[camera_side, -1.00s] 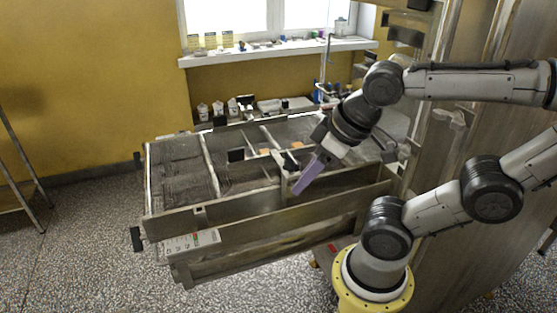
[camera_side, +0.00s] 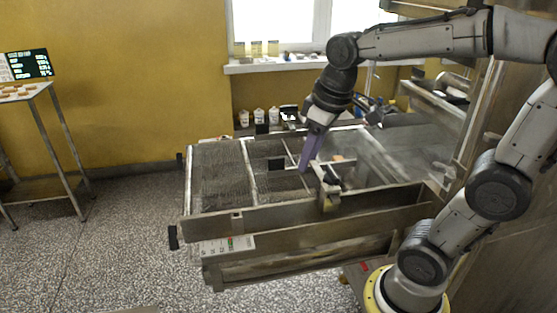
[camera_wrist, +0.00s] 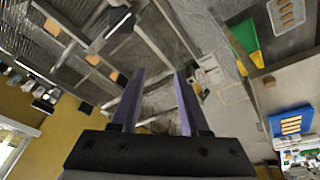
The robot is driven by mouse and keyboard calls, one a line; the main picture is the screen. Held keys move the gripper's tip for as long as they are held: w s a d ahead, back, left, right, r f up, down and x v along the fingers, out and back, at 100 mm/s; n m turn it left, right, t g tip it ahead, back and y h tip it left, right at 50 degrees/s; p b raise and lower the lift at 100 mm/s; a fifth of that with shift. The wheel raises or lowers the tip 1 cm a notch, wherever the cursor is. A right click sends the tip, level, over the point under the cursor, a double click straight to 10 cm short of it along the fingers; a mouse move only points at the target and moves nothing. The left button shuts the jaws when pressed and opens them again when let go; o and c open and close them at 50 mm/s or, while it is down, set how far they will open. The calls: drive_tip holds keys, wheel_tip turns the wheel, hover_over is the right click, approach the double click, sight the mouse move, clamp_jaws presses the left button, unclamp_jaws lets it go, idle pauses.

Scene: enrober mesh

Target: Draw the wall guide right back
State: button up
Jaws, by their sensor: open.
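The enrober's mesh bed (camera_side: 218,170) lies in a metal frame in the side view, with crossbars over it. A pale upright bracket with a dark top (camera_side: 328,190), perhaps the wall guide, stands at the near rail; I cannot tell for sure. A black block (camera_side: 275,164) sits on the bed left of my gripper; a black block also shows in the wrist view (camera_wrist: 118,22). My gripper (camera_side: 304,168) points steeply down above the bed, close to the bracket. In the wrist view its purple fingers (camera_wrist: 158,76) are apart, with nothing clearly held between them.
Small orange pieces (camera_wrist: 93,60) lie among the bars. The near side wall (camera_side: 270,218) of the machine runs along the bed. Bottles (camera_side: 258,116) stand behind it. A stand with a display (camera_side: 28,65) is at far left.

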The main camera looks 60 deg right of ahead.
sight(276, 158)
drive_tip(key=w+d+r+n+g, duration=0.1)
drive_tip(key=w+d+n+g, duration=0.1)
drive_tip(key=w+d+n, duration=0.35)
drive_tip(key=w+d+r+n+g, duration=0.1)
drive_tip(key=w+d+r+n, duration=0.15)
drive_tip(key=w, duration=0.55)
drive_tip(key=shift+n+y, duration=0.3)
drive_tip(key=f, duration=1.4)
drive_tip(key=shift+d, duration=0.25)
clamp_jaws()
